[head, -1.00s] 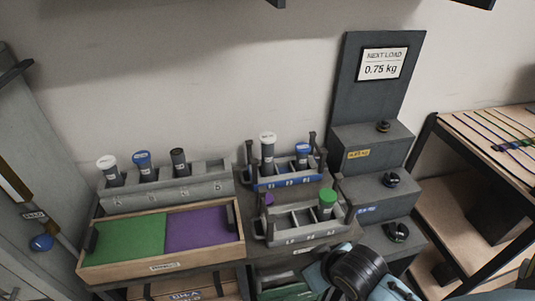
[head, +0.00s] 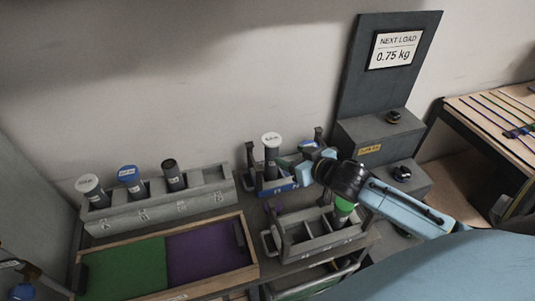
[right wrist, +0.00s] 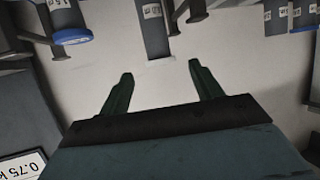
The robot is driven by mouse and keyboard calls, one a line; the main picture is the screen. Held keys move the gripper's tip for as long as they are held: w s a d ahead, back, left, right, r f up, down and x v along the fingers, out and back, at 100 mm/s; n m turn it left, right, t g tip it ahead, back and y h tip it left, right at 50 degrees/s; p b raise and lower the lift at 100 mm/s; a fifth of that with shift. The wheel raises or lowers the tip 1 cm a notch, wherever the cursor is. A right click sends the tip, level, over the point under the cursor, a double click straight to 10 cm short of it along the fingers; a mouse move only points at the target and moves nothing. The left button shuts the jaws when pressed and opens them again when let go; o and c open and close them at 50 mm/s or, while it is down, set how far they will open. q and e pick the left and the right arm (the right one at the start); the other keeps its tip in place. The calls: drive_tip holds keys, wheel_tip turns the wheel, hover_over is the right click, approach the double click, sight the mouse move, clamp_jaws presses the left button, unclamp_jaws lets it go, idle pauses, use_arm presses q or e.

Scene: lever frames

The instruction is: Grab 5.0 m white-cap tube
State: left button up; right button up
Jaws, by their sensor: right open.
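A dark tube with a white cap (head: 271,140) stands upright in the small blue rack (head: 277,186) at the back middle. Another white-cap tube (head: 88,184) stands in the long grey rack (head: 160,212) at left. The cap lettering is too small to read surely. My right gripper (head: 284,165) is open, just right of the blue rack's white-cap tube. In the right wrist view, its green fingers (right wrist: 163,88) are apart and empty, with a dark tube (right wrist: 155,30) upside down beyond them and a blue-cap tube (right wrist: 73,35) to the left. My left gripper is not in view.
The grey rack also holds a blue-cap tube (head: 130,178) and a black-cap one (head: 173,172). The stepped stand (head: 375,140) has a sign reading 0.75 kg (head: 395,49).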

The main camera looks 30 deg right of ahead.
sight(276, 148)
drive_tip(key=x, duration=0.4)
drive_tip(key=shift+w+f, duration=0.1)
drive_tip(key=shift+w, duration=0.1)
drive_tip(key=shift+x, duration=1.1)
drive_tip(key=x, duration=0.4)
drive_tip(key=shift+d+f+b, duration=0.15)
drive_tip(key=shift+d+b, duration=0.1)
drive_tip(key=shift+b, duration=0.05)
drive_tip(key=shift+w+f, duration=0.1)
drive_tip(key=shift+w, duration=0.25)
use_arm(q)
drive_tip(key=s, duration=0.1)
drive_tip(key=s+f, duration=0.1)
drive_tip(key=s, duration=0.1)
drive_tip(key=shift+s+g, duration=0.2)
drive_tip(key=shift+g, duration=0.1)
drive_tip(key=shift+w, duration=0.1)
use_arm(e)
clamp_jaws()
